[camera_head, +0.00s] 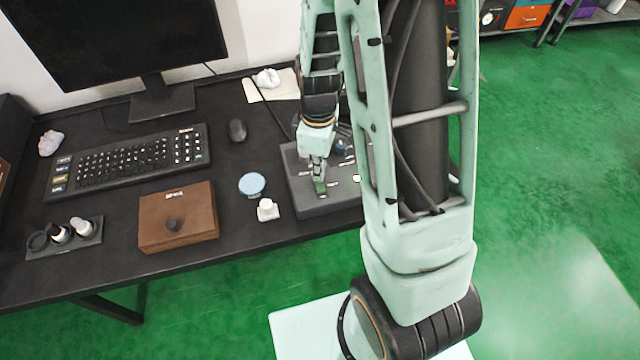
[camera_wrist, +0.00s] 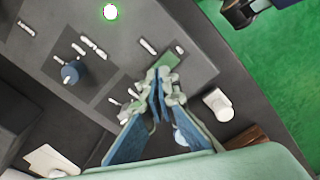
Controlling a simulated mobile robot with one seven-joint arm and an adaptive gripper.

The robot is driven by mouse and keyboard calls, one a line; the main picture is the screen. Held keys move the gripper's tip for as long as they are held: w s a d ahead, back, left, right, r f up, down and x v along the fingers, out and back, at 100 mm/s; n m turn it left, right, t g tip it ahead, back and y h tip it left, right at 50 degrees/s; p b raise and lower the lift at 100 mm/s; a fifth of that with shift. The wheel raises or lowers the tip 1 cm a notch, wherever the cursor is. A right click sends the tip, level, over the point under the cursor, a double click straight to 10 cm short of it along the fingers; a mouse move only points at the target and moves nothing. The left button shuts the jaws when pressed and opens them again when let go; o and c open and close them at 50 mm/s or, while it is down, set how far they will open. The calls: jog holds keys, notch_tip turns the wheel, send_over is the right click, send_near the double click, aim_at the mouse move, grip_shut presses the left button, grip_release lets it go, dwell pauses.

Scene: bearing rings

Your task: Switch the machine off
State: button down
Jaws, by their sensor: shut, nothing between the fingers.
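The machine is a dark grey control box (camera_head: 335,205) at the right end of the desk; its panel (camera_wrist: 135,30) fills much of the wrist view. On it are a blue knob (camera_wrist: 70,74), a round white light with a green rim (camera_wrist: 110,12), white labels and a green part (camera_wrist: 185,70). My gripper (camera_head: 319,183) is over the box's front left part. In the wrist view its fingertips (camera_wrist: 162,82) are together, empty, right beside the green part. I cannot tell whether they touch it. The fingers partly hide the panel there.
Left of the box are a white small object (camera_head: 267,210), a blue-topped round disc (camera_head: 252,184) and a brown box (camera_head: 178,222). A keyboard (camera_head: 130,160), mouse (camera_head: 237,130) and monitor (camera_head: 115,40) stand farther left and back. My arm hides the box's right side.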

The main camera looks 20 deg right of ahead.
jog(key=shift+f+b, duration=1)
jog(key=shift+f, duration=0.15)
dwell(0.7)
jog(key=shift+r, duration=0.1)
jog(key=shift+r+p, duration=2.6)
jog(key=shift+r, duration=0.9)
